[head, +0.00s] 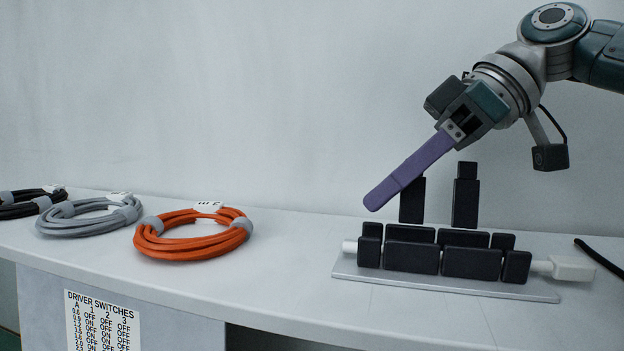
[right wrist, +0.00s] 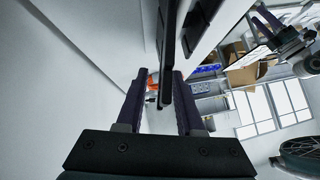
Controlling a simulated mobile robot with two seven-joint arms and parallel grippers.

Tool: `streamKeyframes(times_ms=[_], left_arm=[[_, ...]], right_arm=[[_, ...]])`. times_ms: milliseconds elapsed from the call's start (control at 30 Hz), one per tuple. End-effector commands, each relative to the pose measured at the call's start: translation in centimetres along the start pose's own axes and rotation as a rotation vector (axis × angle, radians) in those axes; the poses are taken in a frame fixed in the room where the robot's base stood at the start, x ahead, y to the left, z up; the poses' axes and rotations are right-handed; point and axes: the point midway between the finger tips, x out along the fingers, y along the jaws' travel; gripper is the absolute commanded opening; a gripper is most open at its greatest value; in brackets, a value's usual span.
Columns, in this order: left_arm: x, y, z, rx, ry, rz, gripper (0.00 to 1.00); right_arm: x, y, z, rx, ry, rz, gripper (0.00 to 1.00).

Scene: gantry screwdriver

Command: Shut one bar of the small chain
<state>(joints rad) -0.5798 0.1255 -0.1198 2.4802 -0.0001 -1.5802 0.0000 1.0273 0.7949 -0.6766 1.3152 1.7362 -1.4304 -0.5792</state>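The small chain lies on a thin grey plate (head: 450,285), with several black blocks in a row and a white connector (head: 572,267) at its right end. Two black bars stand upright behind the row, a left bar (head: 411,205) and a right bar (head: 465,200). My right gripper (head: 374,200) has purple fingers slanting down left across the top of the left bar; its tips are left of that bar, above the chain. In the right wrist view its fingers (right wrist: 160,78) are apart, with a dark bar (right wrist: 165,70) showing between them; contact cannot be told.
An orange cable coil (head: 190,247), a grey coil (head: 88,230) and a black coil (head: 22,208) lie on the white counter (head: 270,285) to the left. A black cable (head: 598,256) lies at the right. The counter between orange coil and plate is clear.

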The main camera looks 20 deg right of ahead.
Motion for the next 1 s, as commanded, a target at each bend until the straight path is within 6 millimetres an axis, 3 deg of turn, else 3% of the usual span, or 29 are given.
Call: streamKeyframes(times_ms=[100, 433, 1000], left_arm=[[0.02, 0.04, 0.02, -0.001, 0.0, 0.001, 0.5], [0.02, 0.25, -0.02, -0.009, 0.001, 0.007, 0.5], [0.02, 0.2, 0.0, -0.007, 0.0, 0.006, 0.5]], right_arm=[[-0.01, 0.0, 0.01, 0.0, 0.0, 0.0, 0.35], [-0.06, 0.01, -0.01, 0.0, 0.0, 0.0, 0.0], [-0.08, -0.01, 0.0, -0.004, 0.0, 0.005, 0.0]])
